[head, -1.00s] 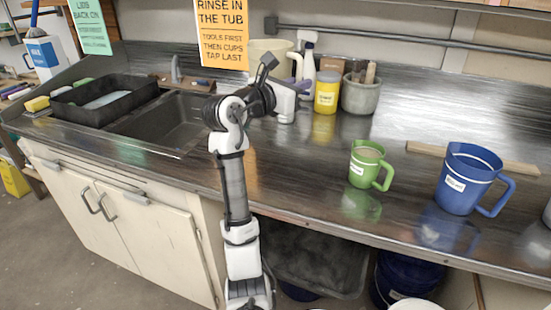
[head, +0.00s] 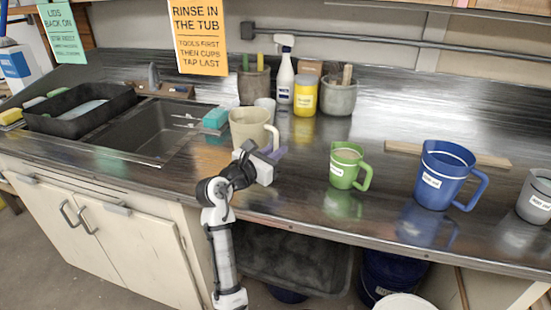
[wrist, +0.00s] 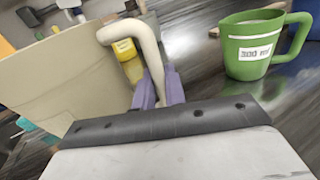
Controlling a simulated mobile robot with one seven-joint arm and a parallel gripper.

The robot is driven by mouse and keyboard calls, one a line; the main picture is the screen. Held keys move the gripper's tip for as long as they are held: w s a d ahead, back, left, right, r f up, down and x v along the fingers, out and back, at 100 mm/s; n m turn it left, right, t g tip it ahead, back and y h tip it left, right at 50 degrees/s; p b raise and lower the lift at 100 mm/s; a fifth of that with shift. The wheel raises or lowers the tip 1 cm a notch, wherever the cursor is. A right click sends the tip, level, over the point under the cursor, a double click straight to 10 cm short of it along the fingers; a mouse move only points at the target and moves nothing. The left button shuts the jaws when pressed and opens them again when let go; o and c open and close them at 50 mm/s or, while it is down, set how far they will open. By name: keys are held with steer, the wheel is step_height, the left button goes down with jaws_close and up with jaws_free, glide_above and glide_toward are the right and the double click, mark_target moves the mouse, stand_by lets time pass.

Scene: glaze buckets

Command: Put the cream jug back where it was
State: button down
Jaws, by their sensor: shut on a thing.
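The cream jug (head: 248,126) is upright over the counter, right of the sink. My gripper (head: 274,153) is at its right side, with its purple fingers low by the handle. In the wrist view, my gripper (wrist: 158,90) is shut on the cream handle, and the cream jug (wrist: 62,80) fills the left side. I cannot tell whether the jug's base touches the counter; the arm partly covers its lower edge.
A green jug (head: 346,166), a blue jug (head: 446,176) and a grey jug (head: 535,197) stand to the right. A teal sponge (head: 215,119) lies left, by the sink (head: 140,131).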

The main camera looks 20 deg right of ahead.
steer(key=shift+f, duration=1.1)
steer(key=shift+f, duration=0.1)
steer(key=c, duration=1.5)
jaws_free()
steer(key=shift+f, duration=0.1)
steer(key=shift+o, duration=0.2)
